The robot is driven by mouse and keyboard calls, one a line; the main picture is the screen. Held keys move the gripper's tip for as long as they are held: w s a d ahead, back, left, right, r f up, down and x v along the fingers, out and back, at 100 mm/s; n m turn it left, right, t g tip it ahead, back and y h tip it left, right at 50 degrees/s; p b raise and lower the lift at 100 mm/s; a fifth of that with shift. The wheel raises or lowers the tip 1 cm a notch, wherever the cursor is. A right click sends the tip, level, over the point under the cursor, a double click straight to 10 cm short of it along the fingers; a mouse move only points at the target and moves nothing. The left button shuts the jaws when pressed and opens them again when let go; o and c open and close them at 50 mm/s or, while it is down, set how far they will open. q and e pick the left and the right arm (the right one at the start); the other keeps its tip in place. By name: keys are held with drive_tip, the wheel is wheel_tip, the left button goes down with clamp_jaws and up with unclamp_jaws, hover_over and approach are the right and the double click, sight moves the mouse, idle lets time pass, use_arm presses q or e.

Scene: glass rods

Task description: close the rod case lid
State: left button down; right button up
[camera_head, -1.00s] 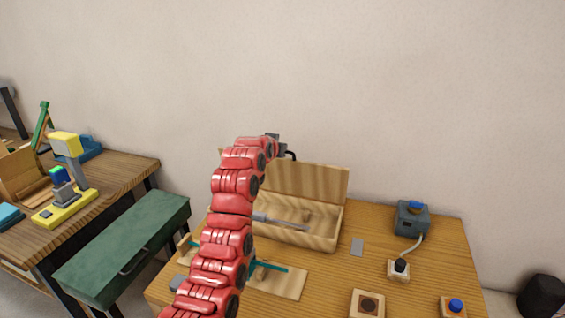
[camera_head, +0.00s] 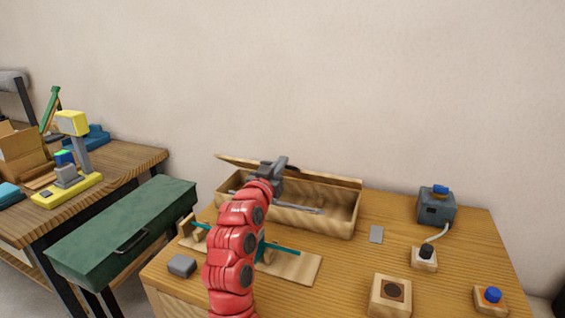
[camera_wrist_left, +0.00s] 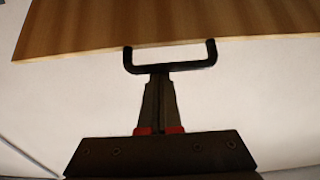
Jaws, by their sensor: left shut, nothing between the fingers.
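The wooden rod case (camera_head: 338,218) stands at the back of the wooden table, with a grey rod-like thing (camera_head: 300,209) inside. Its lid (camera_head: 325,179) shows nearly edge-on above the case, part open, and the inside is still visible. My left gripper (camera_head: 280,164) is at the lid's edge, over the case. In the left wrist view the shut fingers (camera_wrist_left: 160,82) are against or just short of the lid's black handle (camera_wrist_left: 172,68), with nothing held between them. The lid's wood (camera_wrist_left: 160,22) fills the top of that view. My right gripper is not in view.
A teal rod (camera_head: 285,250) lies on a wooden holder (camera_head: 305,268) in front of the case. A green chest (camera_head: 125,228) is at left.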

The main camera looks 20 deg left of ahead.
use_arm(q)
drive_tip(key=shift+s, duration=0.1)
idle(0.5)
drive_tip(key=s+f, duration=0.1)
drive_tip(key=s, duration=0.7)
drive_tip(key=shift+a+f, duration=0.15)
drive_tip(key=shift+f, duration=0.1)
